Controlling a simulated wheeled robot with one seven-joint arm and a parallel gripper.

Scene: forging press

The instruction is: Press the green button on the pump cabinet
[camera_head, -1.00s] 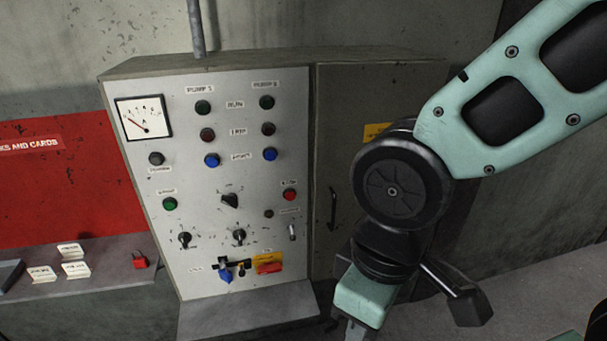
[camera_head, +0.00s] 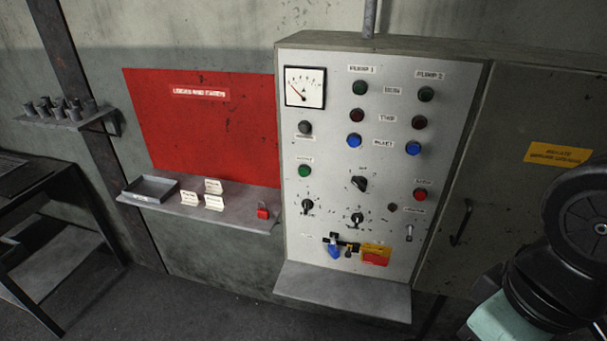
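The pump cabinet (camera_head: 335,225) stands in the middle of the head view, with a pale grey, speckled front panel. The green button (camera_head: 305,170) is on the left side of the panel, below a dark grey button (camera_head: 305,128). Its small label is too blurred to read. Dark green round lamps or buttons sit higher up in the RUN row, under PUMP 1 (camera_head: 360,87) and PUMP 2 (camera_head: 426,93). Part of my arm shows at the lower right, apart from the green button in the picture. My gripper is outside the frame.
A red button (camera_head: 420,195), blue buttons (camera_head: 354,141) and several switches share the panel. A ledge (camera_head: 343,291) juts out below it. Left are a red board (camera_head: 205,125), a shelf (camera_head: 245,222) with cards and red padlock, and a dark table (camera_head: 45,180). Floor shows between.

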